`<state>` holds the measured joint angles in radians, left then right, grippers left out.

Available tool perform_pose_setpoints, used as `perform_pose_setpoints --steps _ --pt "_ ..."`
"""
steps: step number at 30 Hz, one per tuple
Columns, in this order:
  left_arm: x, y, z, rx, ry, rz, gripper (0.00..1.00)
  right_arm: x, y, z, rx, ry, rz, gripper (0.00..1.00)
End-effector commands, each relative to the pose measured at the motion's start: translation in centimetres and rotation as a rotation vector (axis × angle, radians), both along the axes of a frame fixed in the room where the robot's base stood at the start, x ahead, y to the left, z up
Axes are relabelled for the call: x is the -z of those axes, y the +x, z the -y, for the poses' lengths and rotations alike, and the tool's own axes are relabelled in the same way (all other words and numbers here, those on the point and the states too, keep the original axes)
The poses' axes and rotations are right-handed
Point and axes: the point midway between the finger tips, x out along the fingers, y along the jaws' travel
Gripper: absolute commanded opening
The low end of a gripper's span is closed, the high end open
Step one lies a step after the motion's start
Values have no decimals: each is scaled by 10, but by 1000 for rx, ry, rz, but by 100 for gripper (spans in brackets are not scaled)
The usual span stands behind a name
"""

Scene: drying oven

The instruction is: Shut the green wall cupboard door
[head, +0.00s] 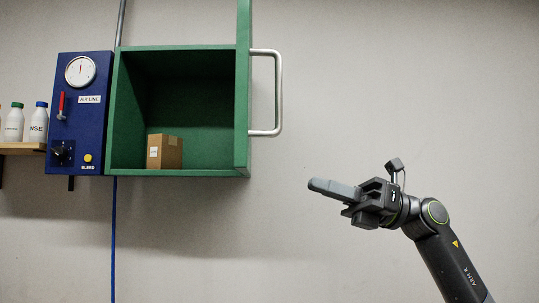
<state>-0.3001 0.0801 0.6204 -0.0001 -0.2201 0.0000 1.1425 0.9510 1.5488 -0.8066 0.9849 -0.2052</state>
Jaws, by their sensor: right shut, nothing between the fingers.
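The green wall cupboard (180,173) hangs on the wall left of centre, with its front open to view. Its green door (243,90) stands open at the right side. I see it nearly edge-on, pointing out towards me, and its top runs out of the picture. A silver bar handle (279,92) is on the door's right-hand face. My right gripper (318,186) is shut and empty, below and to the right of the handle, apart from it, with its fingers pointing left. My left gripper is not in view.
A small cardboard box (165,152) sits inside the cupboard. A blue air-line panel (80,120) with a gauge is beside it on the left. White bottles (38,124) stand on a wooden shelf (22,148) at far left. The wall right of the handle is bare.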

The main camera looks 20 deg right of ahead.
Motion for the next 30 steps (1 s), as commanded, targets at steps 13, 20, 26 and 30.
perform_pose_setpoints --steps 13,20,26,30 --pt "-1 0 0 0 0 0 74 -50 -50 30 89 -369 186 0" --pt "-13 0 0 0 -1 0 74 -52 -43 -2 83 -370 187 0" --pt "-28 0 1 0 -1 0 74 -53 -32 -45 82 -369 187 0" --pt "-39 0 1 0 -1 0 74 -53 -25 -71 83 -368 186 0"
